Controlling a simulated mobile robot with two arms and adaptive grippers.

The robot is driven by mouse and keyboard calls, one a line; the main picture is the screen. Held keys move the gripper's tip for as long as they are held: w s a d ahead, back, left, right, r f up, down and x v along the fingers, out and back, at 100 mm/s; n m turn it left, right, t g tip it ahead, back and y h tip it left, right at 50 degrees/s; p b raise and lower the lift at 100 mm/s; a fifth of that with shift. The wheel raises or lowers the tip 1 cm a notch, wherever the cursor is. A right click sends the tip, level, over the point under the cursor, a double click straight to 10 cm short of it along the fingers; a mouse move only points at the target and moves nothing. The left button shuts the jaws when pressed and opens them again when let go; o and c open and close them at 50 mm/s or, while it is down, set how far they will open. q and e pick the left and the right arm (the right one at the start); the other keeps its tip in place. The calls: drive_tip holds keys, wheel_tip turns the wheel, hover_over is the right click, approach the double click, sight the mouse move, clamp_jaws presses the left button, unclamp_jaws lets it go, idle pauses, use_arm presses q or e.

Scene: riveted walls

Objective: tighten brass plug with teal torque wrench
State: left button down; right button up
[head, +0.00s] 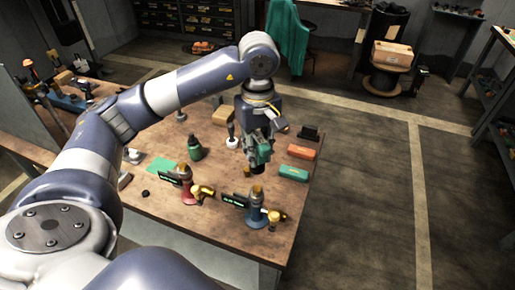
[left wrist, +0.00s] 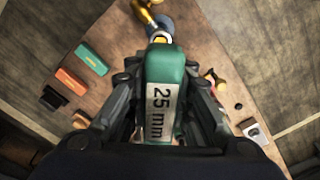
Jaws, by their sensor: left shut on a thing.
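My left gripper (head: 260,158) is shut on a teal tool (head: 263,152) above the right part of the table. The tool also shows in the left wrist view (left wrist: 164,75), with a "25 mm" label between the fingers. In the head view, a blue fitting (head: 256,212) with a brass top (head: 257,191) stands upright on the table, in front of the gripper and apart from it. A red fitting (head: 187,192) with a brass top (head: 182,169) stands to its left. Each has a brass side part and a dark sign. My right gripper is not in view.
An orange box (head: 300,152), a teal box (head: 293,173) and a black block (head: 308,133) line the table's right edge. A green bottle (head: 195,150) and a white-based tool (head: 232,140) stand left of the gripper. The floor to the right is clear.

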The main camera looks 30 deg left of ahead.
use_arm(q)
wheel_tip(320, 180, down, 5)
drive_tip(key=b, duration=0.4)
drive_tip(key=shift+f+b, duration=0.2)
drive_tip(key=shift+b, duration=0.1)
drive_tip(key=shift+f+b, duration=0.55)
drive_tip(key=shift+f, duration=0.25)
drive_tip(key=shift+b, duration=0.7)
drive_tip(key=shift+f, duration=0.2)
drive_tip(key=shift+f+b, duration=0.95)
drive_tip(key=shift+b, duration=0.15)
drive_tip(key=shift+f+b, duration=0.15)
drive_tip(key=shift+b, duration=0.25)
idle(0.4)
